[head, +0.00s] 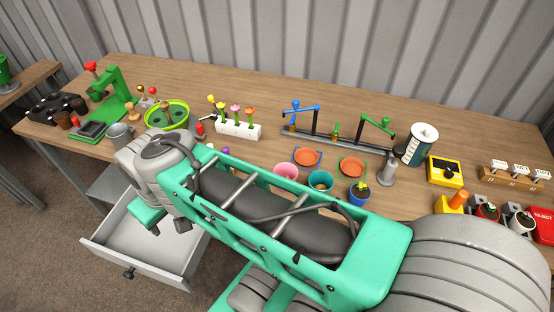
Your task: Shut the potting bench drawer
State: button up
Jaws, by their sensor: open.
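The potting bench drawer (120,246) is a light grey open-topped box, pulled well out from under the wooden bench (300,95) at the lower left. Its visible inside looks empty. A dark knob (129,273) sits on its front panel. My teal and grey arm reaches across from the lower right and covers the drawer's right rear part. My gripper (168,228) is open and points down over the drawer's back part, behind the front panel and apart from the knob. Whether it touches the drawer cannot be told.
The bench top holds a green press (112,95), a green tub (167,115), a white flower holder (238,129), pots and a yellow box (445,171). A grey shelf (105,184) shows under the bench, left of the drawer. The floor before the drawer is clear.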

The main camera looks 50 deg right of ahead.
aim_at(172, 258)
jog(key=z, duration=1.2)
jog(key=k, duration=0.5)
jog(key=u, duration=2.15)
jog(key=i, duration=0.5)
jog(key=u, duration=1.2)
